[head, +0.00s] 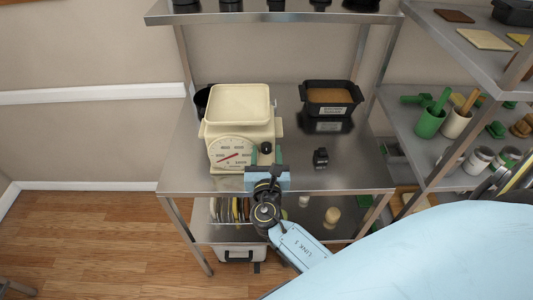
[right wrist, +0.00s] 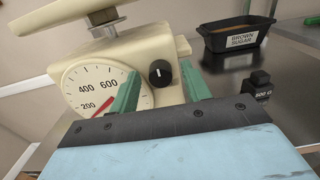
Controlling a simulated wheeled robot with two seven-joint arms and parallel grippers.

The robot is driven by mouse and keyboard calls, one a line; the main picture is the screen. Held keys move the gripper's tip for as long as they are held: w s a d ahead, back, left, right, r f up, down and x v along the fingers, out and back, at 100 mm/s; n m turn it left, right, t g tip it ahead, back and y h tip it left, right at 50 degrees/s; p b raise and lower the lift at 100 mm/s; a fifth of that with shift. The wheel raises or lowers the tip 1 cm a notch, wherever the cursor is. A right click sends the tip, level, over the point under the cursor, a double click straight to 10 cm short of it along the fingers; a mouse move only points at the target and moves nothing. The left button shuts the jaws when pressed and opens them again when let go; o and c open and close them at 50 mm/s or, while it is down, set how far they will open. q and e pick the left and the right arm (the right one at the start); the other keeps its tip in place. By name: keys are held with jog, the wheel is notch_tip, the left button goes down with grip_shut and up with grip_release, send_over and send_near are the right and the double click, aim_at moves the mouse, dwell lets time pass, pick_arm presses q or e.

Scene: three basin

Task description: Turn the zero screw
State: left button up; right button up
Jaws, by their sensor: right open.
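A cream kitchen scale (head: 240,128) with a square pan on top stands on the steel table. Its round dial (head: 232,153) has a red needle, and the dial also shows in the right wrist view (right wrist: 88,86). The zero screw, a black knob (right wrist: 160,73) with a white mark, sits on the scale's front to the right of the dial; it also shows in the head view (head: 266,148). My right gripper (right wrist: 161,92) is open, its two green fingers pointing at the scale, one on each side of the knob and apart from it. The left gripper is not in view.
A black tub labelled brown sugar (head: 331,100) stands at the back right of the table. A small black weight (head: 320,158) stands right of the scale. A black container (head: 201,101) is partly hidden behind the scale. A shelf (head: 270,16) hangs above the table (head: 358,172).

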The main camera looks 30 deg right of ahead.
jog(key=c, duration=1)
jog(key=m+b, duration=0.3)
jog(key=m, duration=0.2)
jog(key=shift+f+b, duration=0.15)
jog(key=shift+b, duration=0.2)
jog(key=m+b, duration=0.3)
jog(key=m, duration=0.1)
jog(key=shift+m, duration=0.4)
jog(key=shift+b, duration=0.3)
jog(key=o, duration=1)
